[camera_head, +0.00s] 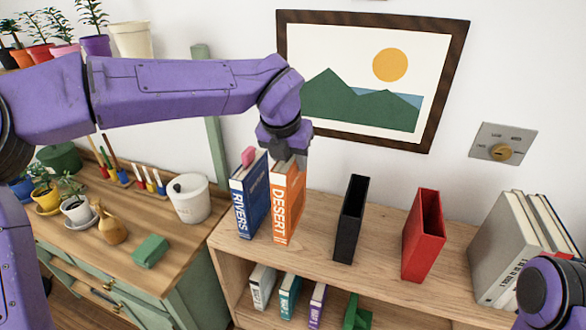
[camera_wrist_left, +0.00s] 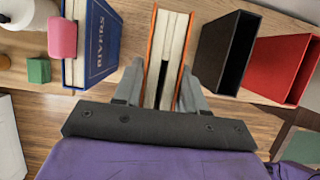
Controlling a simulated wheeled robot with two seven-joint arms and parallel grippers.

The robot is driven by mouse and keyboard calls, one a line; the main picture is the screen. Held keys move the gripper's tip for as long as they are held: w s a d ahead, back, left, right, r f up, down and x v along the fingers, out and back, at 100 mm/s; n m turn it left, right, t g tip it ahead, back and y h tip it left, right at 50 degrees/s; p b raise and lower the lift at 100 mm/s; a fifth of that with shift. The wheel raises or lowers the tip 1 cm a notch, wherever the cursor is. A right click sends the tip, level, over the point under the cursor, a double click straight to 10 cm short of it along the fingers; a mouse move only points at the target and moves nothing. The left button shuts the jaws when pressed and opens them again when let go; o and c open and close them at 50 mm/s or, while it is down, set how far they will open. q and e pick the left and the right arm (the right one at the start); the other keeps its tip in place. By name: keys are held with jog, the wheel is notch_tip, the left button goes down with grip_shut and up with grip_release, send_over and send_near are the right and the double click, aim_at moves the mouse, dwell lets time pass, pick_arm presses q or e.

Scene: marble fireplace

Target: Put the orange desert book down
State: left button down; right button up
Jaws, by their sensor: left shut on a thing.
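The orange desert book (camera_head: 287,212) stands upright near the left end of the shelf top, right of the blue RIVERS book (camera_head: 250,197). My left gripper (camera_head: 283,160) reaches down over it from above and is shut on its upper part. In the left wrist view the book (camera_wrist_left: 169,55) sits between the two fingers of the gripper (camera_wrist_left: 160,95), pages facing the camera. The blue book (camera_wrist_left: 97,45) is to its left there, with a pink piece (camera_wrist_left: 62,38) at its edge. Only a purple joint of my right arm shows at the lower right; its gripper is out of frame.
On the wooden shelf top (camera_head: 320,215), a black holder (camera_head: 350,220) and a red holder (camera_head: 424,237) stand to the right. Large grey books (camera_head: 500,250) stand further right. Bare shelf lies between the orange book and the black holder.

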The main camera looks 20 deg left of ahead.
pick_arm(q)
jog(key=p+x, duration=0.1)
jog(key=x, duration=0.6)
jog(key=shift+w+a, duration=0.2)
jog(key=shift+a, duration=0.1)
jog(key=shift+f, duration=0.1)
jog(key=c, duration=0.6)
grip_release()
jog(key=shift+s+f, duration=0.1)
jog(key=shift+f, duration=0.05)
jog(key=shift+c, duration=0.2)
